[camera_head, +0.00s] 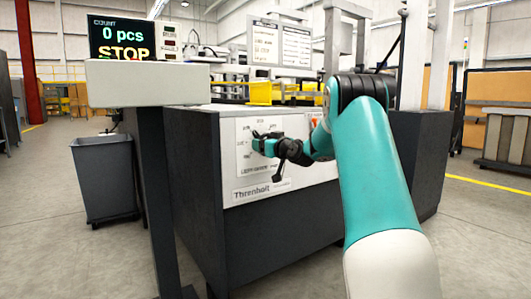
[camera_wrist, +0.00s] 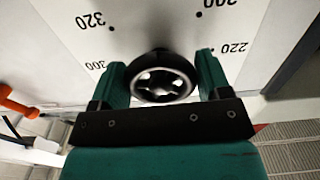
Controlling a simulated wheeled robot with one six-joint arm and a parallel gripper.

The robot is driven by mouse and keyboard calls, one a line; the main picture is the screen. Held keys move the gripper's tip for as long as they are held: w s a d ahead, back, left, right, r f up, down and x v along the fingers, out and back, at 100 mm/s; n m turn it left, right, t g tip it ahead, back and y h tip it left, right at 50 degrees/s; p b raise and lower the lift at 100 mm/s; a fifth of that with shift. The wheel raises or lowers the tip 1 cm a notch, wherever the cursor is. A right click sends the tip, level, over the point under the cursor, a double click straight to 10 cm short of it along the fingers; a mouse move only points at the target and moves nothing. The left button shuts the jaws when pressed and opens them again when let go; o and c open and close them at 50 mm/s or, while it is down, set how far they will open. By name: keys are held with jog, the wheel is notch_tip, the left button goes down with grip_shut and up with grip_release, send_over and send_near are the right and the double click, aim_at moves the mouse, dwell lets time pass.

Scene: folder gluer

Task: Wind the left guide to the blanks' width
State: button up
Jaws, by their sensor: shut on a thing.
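A white dial panel (camera_head: 250,185) marked "Thrembolt" is on the front of the dark machine. In the wrist view, a black spoked handwheel (camera_wrist: 161,92) stands out from the white dial face (camera_wrist: 150,25). Printed dots and numbers, including 320, 300, 200 and 220, surround it. My gripper (camera_wrist: 162,70) has a teal finger on each side of the wheel and is shut on it. In the head view my gripper (camera_head: 264,143) is against the panel and hides the wheel. The left guide and the blanks cannot be made out.
A display (camera_head: 122,40) reads "0 pcs" and "STOP" above a grey post (camera_head: 155,190). A grey bin (camera_head: 105,178) stands at the left. Yellow trays (camera_head: 270,92) sit on the machine top. An orange-red part (camera_wrist: 14,103) shows left of the dial.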

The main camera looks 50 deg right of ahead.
jog(key=shift+n+b, duration=0.4)
jog(key=shift+n, duration=0.2)
jog(key=o, duration=0.9)
jog(key=p+v, duration=0.1)
jog(key=v, duration=1.6)
jog(key=shift+s+f+p, duration=0.1)
jog(key=shift+s+p, duration=0.15)
jog(key=shift+p, duration=0.15)
